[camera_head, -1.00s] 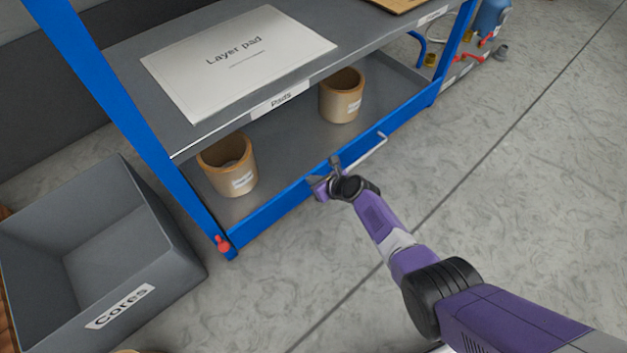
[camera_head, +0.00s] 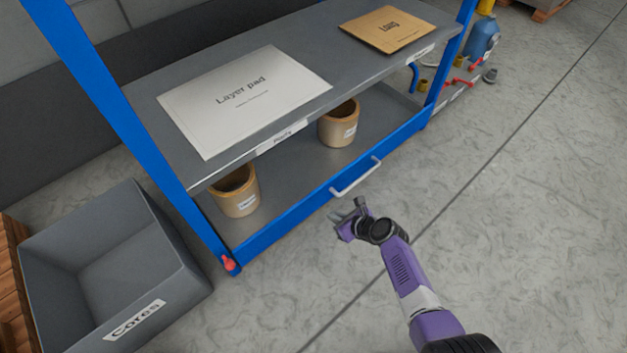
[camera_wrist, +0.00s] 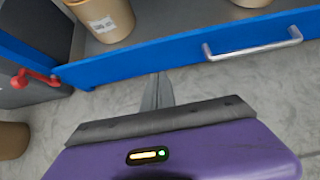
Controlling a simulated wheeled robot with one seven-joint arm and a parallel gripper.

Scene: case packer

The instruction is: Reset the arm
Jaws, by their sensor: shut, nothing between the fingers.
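My arm is purple and grey and reaches in from the lower right of the head view. My gripper (camera_head: 349,210) is over the floor, just in front of the blue drawer front and apart from its pale handle (camera_head: 356,177). In the wrist view the gripper's fingers (camera_wrist: 158,92) are together and empty, pointing toward the blue front (camera_wrist: 150,66). The handle (camera_wrist: 252,47) shows to the right of the fingers there.
The blue-framed shelf holds a white layer pad (camera_head: 243,100) and a brown pad (camera_head: 388,29). Two cardboard cores (camera_head: 236,190) (camera_head: 339,124) stand on its lower level. A grey Cores bin (camera_head: 175,262) is at left.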

